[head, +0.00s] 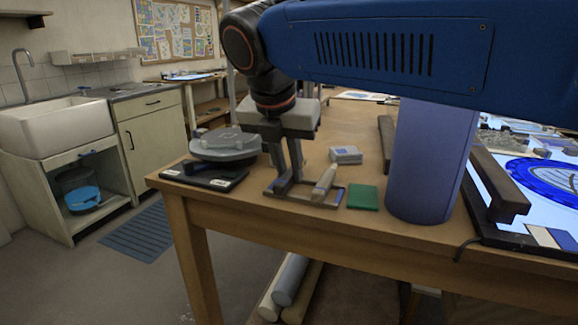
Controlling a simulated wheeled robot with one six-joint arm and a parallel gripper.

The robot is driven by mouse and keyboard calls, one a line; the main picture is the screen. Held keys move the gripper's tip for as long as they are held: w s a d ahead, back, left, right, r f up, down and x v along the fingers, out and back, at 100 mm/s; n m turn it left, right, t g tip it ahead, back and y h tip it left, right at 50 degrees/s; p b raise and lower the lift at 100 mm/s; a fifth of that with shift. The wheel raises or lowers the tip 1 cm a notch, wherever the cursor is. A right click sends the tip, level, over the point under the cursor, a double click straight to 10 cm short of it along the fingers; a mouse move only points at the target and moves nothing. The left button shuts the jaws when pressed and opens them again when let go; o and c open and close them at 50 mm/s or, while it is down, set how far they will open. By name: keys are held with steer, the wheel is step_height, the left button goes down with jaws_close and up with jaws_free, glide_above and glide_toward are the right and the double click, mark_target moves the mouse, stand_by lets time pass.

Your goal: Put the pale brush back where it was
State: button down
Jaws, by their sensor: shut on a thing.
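My gripper (284,182) points down over the near left part of the table, with its fingers low at a small grey tray (328,205). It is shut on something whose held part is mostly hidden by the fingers. A pale, tapered thing (325,182), which looks like the pale brush, slants over the right part of the tray, just right of the fingertips. I cannot tell whether it touches the tray or how it meets the fingers.
A grey round-topped device (225,145) and a dark flat pad (204,179) are left of my gripper. A grey-white box (346,154) stands behind the tray and a green block (362,197) right of it. A lit panel (515,205) with glass lies at right.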

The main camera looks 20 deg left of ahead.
steer(key=c, duration=1.6)
jaws_free()
